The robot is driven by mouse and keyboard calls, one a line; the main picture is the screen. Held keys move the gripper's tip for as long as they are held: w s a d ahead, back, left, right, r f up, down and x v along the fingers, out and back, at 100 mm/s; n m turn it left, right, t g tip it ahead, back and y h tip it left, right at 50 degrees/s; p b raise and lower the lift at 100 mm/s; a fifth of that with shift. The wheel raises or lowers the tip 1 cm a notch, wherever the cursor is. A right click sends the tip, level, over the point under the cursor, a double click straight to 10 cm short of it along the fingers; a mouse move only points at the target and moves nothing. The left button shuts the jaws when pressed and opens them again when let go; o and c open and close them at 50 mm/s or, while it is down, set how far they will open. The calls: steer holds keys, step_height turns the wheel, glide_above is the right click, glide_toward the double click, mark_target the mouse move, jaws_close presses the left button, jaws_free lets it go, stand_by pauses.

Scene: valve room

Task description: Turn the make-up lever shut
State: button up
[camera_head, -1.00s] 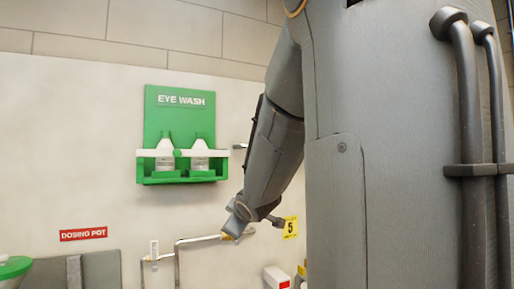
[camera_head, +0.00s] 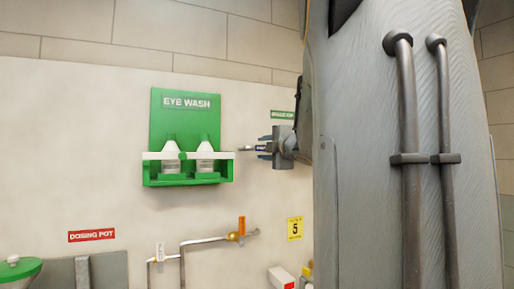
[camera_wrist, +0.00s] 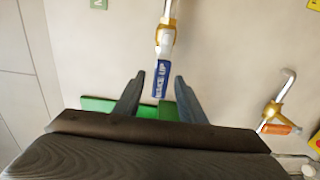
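The make-up lever (camera_wrist: 161,78) is a blue handle with white "MAKE-UP" lettering. In the wrist view it hangs down from a brass valve (camera_wrist: 166,36), roughly in line with the pipe above it. My gripper (camera_wrist: 159,76) is open, with one dark finger on each side of the lever's free end. Gaps show between lever and fingers, and I cannot tell the depth between them. In the head view my gripper (camera_head: 262,148) is right of the eye wash station, with a bit of the blue lever (camera_head: 262,148) visible between the fingers.
The green eye wash station (camera_head: 187,145) is left of my gripper. Below is a second brass valve with an orange lever (camera_head: 242,226), also in the wrist view (camera_wrist: 284,126). A partly covered green sign (camera_head: 282,114) is above my gripper. A yellow "5" tag (camera_head: 295,229) is lower right.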

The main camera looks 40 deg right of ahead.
steer(key=shift+x, duration=0.8)
jaws_close()
